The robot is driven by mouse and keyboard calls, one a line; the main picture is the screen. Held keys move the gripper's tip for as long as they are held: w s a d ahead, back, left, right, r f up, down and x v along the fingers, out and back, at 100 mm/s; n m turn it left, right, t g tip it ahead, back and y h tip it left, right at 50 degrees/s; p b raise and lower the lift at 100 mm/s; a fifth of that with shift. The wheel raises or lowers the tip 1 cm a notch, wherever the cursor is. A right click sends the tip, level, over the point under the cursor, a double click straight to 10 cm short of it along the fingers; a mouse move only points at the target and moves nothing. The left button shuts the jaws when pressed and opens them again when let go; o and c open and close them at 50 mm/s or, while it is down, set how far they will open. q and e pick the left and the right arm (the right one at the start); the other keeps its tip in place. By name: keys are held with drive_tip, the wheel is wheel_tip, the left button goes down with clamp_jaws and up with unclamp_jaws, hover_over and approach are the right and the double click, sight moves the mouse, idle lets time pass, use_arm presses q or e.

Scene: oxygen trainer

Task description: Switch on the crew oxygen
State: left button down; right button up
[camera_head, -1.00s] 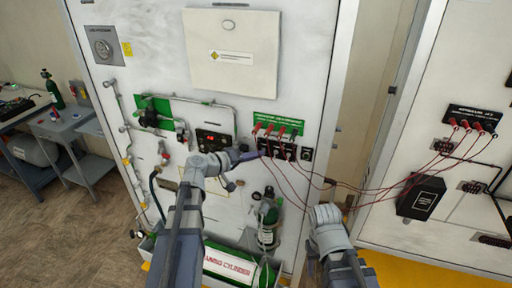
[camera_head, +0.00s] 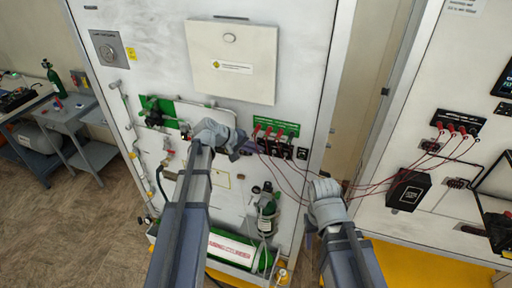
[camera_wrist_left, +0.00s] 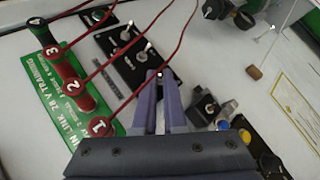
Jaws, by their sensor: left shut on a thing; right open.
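The black switch panel (camera_head: 274,149) sits under a green label plate with red plugs on the white cabinet. In the left wrist view the panel (camera_wrist_left: 122,46) shows several metal-lever toggle switches. My left gripper (camera_head: 243,150) is at the panel's left end in the head view. In the left wrist view its purple fingers (camera_wrist_left: 160,78) are shut together at the panel's lower edge, on what looks like a small toggle lever, mostly hidden between the tips. My right gripper (camera_head: 324,190) is open below and right of the panel, clear of it; its fingertips are hard to see.
Red leads (camera_head: 345,187) run from the plugs to the right-hand cabinet, passing close to my right gripper. A green training cylinder (camera_head: 222,246) lies at the cabinet's foot. Green and black valve fittings (camera_head: 155,108) and pipes stand to the left. Side tables (camera_head: 70,122) stand far left.

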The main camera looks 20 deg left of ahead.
idle(0.4)
use_arm(q)
drive_tip(key=c, duration=1)
unclamp_jaws()
drive_tip(key=p+v, duration=0.5)
drive_tip(key=v, duration=0.2)
drive_tip(key=shift+s+a+r, duration=0.1)
drive_tip(key=shift+a+r, duration=0.05)
